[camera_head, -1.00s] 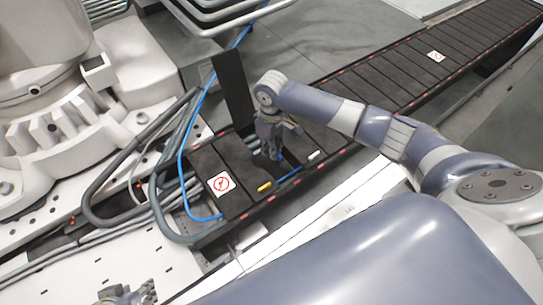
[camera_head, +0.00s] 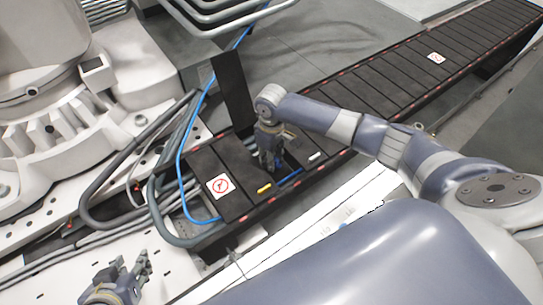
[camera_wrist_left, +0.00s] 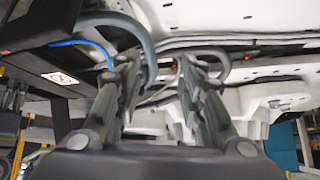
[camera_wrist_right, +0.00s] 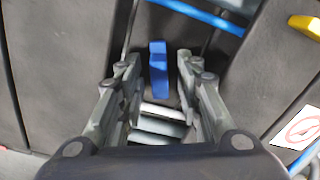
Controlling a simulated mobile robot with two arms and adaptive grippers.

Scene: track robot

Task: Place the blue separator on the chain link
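The blue separator (camera_wrist_right: 158,70) shows in the right wrist view as a small upright blue piece between my right fingertips, with gaps on both sides. It is over or in the open chain link, where grey cables (camera_wrist_right: 160,122) show; I cannot tell if it is seated. My right gripper (camera_head: 271,164) points down into the open link of the black cable chain (camera_head: 215,163). It is open, and in the head view it hides most of the separator. My left gripper (camera_head: 132,268) is open and empty at the lower left, over the white base plate.
A raised black cover (camera_head: 232,90) stands behind the open link. A blue hose (camera_head: 183,150) and grey hoses (camera_head: 98,212) curve down at the left. A yellow piece (camera_head: 264,189), a white piece (camera_head: 314,156) and a warning label (camera_head: 220,185) lie on the chain.

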